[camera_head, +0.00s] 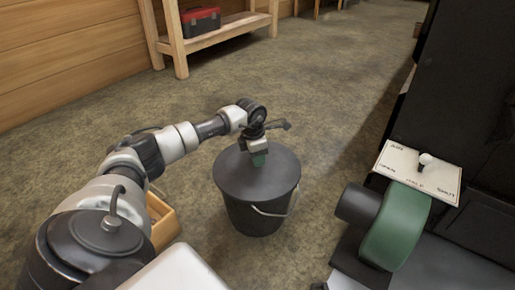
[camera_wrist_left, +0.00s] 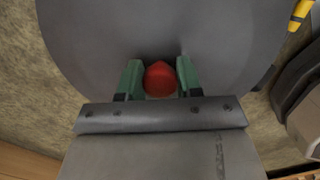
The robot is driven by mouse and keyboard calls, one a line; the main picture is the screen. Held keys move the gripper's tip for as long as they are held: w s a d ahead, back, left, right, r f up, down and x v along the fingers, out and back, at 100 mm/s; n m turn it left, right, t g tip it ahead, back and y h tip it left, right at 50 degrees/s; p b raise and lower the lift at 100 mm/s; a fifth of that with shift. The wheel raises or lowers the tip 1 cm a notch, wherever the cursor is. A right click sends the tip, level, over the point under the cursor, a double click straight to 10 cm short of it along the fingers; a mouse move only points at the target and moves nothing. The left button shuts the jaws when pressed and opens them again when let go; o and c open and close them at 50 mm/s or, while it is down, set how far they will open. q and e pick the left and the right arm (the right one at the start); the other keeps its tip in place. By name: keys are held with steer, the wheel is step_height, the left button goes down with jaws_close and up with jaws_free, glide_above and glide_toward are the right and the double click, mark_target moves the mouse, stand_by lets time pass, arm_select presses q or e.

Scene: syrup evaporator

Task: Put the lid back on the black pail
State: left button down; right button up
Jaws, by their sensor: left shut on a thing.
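The black pail (camera_head: 254,216) stands on the floor in the middle of the head view, with its wire handle hanging at the right side. The dark grey round lid (camera_head: 280,178) covers its mouth and looks level; I cannot tell whether it is fully seated or slightly above the rim. My left gripper (camera_head: 259,159) is over the lid's middle, pointing down. In the left wrist view, the lid (camera_wrist_left: 100,40) fills the upper part, and the green fingers of my left gripper (camera_wrist_left: 160,82) are shut on its red knob (camera_wrist_left: 160,78). My right gripper is not in view.
A wooden box (camera_head: 162,217) stands left of the pail, partly behind my arm. A green blower (camera_head: 396,228) with a marked plate (camera_head: 418,172) is at right, beside a large black body (camera_head: 460,90). A red toolbox (camera_head: 201,21) sits on a wooden shelf. Floor behind the pail is clear.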

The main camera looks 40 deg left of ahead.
arm_select(q)
steer(key=c, duration=0.8)
jaws_free()
steer(key=shift+w, duration=0.1)
steer(key=shift+c, duration=0.2)
steer(key=o, duration=0.7)
steer(key=shift+c, duration=0.2)
